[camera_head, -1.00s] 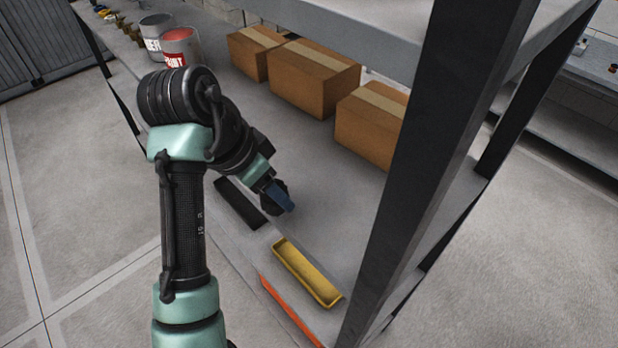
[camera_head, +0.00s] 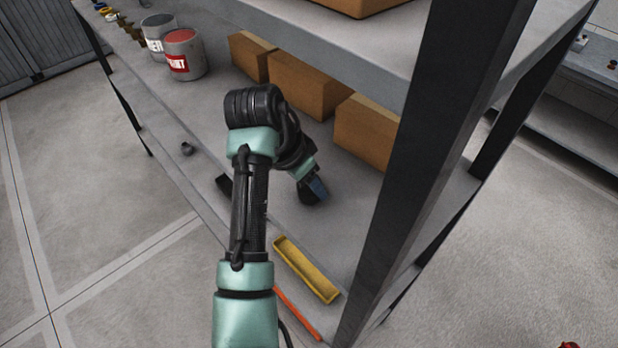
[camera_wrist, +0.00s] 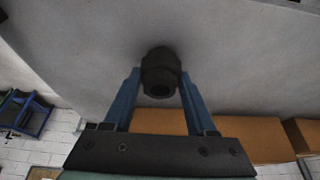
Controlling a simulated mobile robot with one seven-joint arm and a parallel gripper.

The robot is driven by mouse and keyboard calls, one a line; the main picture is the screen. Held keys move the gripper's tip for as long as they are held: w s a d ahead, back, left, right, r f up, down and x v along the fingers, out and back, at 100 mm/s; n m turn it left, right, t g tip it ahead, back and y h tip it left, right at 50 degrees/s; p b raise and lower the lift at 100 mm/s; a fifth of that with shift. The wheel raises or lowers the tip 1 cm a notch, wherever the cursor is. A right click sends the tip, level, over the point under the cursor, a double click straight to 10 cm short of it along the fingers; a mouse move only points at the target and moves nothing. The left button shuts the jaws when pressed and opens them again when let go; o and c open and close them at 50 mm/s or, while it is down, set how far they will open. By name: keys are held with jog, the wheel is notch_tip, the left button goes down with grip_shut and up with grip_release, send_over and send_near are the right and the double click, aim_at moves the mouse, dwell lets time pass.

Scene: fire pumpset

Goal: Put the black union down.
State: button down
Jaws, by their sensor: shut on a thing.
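The black union (camera_wrist: 160,72) sits between the two blue fingers of my gripper (camera_wrist: 158,92) in the wrist view, with the fingers shut on it. A soft shadow lies around it on the grey shelf surface behind; I cannot tell whether it touches the shelf. In the head view my gripper (camera_head: 318,188) points down over the shelf board (camera_head: 345,215), in front of the cardboard boxes. The union (camera_head: 307,197) shows there only as a dark shape beside the blue fingers.
A yellow tray (camera_head: 306,269) and a partly hidden black tray (camera_head: 224,184) lie near the shelf's front edge. A small grey fitting (camera_head: 187,149) stands farther left. Cardboard boxes (camera_head: 365,135) line the back. A dark post (camera_head: 425,170) rises at right. Paint cans (camera_head: 185,57) stand far left.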

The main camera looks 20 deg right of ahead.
jog(key=shift+c, duration=1)
grip_release()
jog(key=shift+f, duration=0.1)
jog(key=b+v, duration=0.1)
jog(key=v, duration=1.1)
